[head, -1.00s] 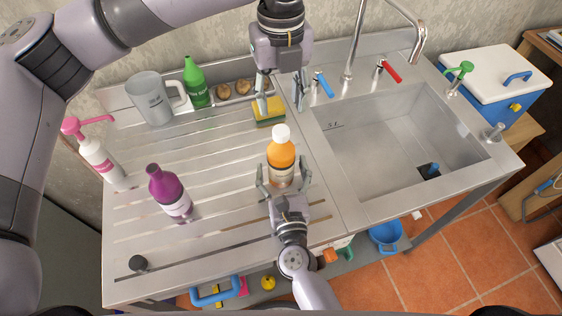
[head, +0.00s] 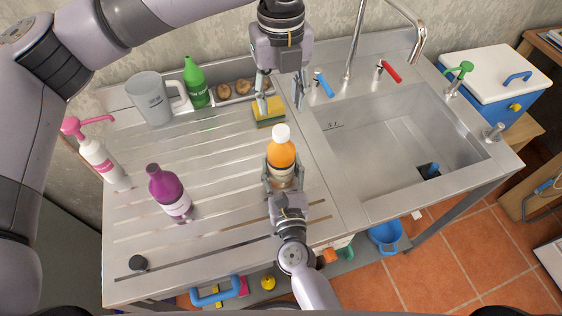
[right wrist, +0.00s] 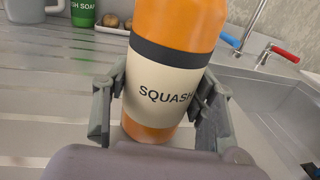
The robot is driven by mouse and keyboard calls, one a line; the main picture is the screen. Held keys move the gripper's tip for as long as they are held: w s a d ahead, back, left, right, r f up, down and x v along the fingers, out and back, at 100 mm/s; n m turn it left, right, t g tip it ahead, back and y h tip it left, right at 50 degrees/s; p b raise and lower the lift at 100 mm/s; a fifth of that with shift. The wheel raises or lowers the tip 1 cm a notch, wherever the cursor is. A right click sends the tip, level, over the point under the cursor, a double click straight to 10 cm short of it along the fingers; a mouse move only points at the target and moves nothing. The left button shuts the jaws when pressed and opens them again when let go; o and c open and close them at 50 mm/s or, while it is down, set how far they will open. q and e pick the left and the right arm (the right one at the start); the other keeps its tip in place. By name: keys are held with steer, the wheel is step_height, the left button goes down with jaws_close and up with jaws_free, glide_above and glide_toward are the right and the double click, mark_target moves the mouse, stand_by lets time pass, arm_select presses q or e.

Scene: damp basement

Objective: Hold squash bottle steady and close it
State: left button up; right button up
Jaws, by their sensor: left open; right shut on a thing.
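The squash bottle (head: 282,153) is orange with a pale label and stands upright on the draining board (head: 225,215). It also shows in the right wrist view (right wrist: 165,90), where the label reads SQUASH. A white cap (head: 281,133) sits on its top; I cannot tell how tight it is. My right gripper (head: 283,180) comes from the front and is shut around the bottle's lower body, a finger on each side. My left gripper (head: 281,101) points down, open and empty, behind and above the bottle, apart from the cap.
A yellow-green sponge (head: 268,112) lies behind the bottle. A purple bottle (head: 170,194), a pump bottle (head: 97,158), a grey jug (head: 150,98), a green bottle (head: 195,84) and a small dark cap (head: 138,263) stand to the left. The sink (head: 385,140) opens to the right.

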jaws_close()
arm_select(q)
steer(key=n, duration=0.3)
steer(key=shift+n, duration=0.3)
steer(key=n, duration=1.6)
steer(key=shift+n, duration=0.4)
steer(key=n, duration=1)
steer(key=shift+n, duration=0.4)
steer(key=n, duration=0.3)
steer(key=shift+n, duration=0.4)
steer(key=n, duration=0.5)
steer(key=shift+n, duration=0.3)
